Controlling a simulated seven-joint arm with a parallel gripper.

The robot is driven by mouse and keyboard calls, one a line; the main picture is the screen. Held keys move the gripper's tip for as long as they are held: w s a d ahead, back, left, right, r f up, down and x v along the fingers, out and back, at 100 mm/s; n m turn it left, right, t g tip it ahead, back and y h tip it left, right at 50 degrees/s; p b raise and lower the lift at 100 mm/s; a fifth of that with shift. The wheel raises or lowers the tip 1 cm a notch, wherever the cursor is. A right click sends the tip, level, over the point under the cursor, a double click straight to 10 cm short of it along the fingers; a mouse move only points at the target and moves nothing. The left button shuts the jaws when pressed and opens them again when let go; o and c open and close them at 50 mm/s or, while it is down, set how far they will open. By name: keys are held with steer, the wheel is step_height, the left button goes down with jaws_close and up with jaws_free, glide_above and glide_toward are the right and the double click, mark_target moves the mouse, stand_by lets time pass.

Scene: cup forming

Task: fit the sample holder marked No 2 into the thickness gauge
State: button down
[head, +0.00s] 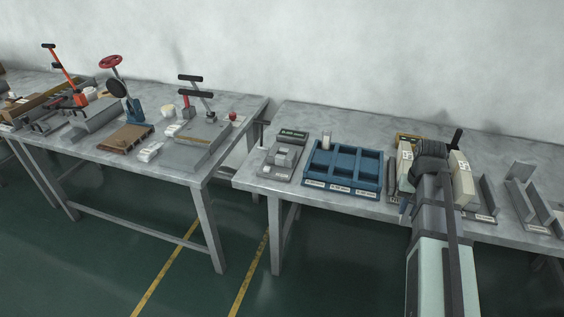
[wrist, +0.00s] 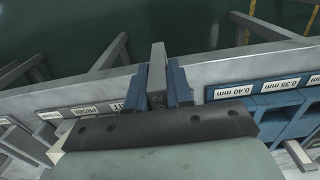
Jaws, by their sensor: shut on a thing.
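My gripper (wrist: 157,86) shows in the wrist view with blue fingers shut on a grey upright plate, the sample holder (wrist: 157,62). A "2" is readable on the holder's near face. The holder is held near the front edge of the bench, between the blue tray and a row of labelled parts. In the head view my own arm hides the fingers and the holder. A grey device with a dark green display (head: 292,135) stands left of the blue tray; it may be the thickness gauge, but its label is too small to read.
The blue compartment tray (head: 318,181) has thickness labels such as 0.40 mm in the wrist view. Grey angled stands (head: 519,190) are at the right of the bench (head: 300,114). A gap separates the benches.

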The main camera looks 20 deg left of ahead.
steer(key=a+n, duration=0.2)
steer(key=a, duration=0.9)
steer(key=n, duration=1)
glide_toward(285, 150)
steer(key=s+r, duration=0.1)
steer(key=s, duration=0.1)
steer(key=shift+a+f+n, duration=0.15)
steer(key=shift+f+n, duration=1.35)
steer(key=shift+f, duration=0.45)
steer(key=shift+a+f+n, duration=0.15)
steer(key=shift+f+n, duration=1.35)
steer(key=shift+f, duration=0.4)
steer(key=shift+s+f, duration=0.1)
steer(key=shift+f, duration=0.4)
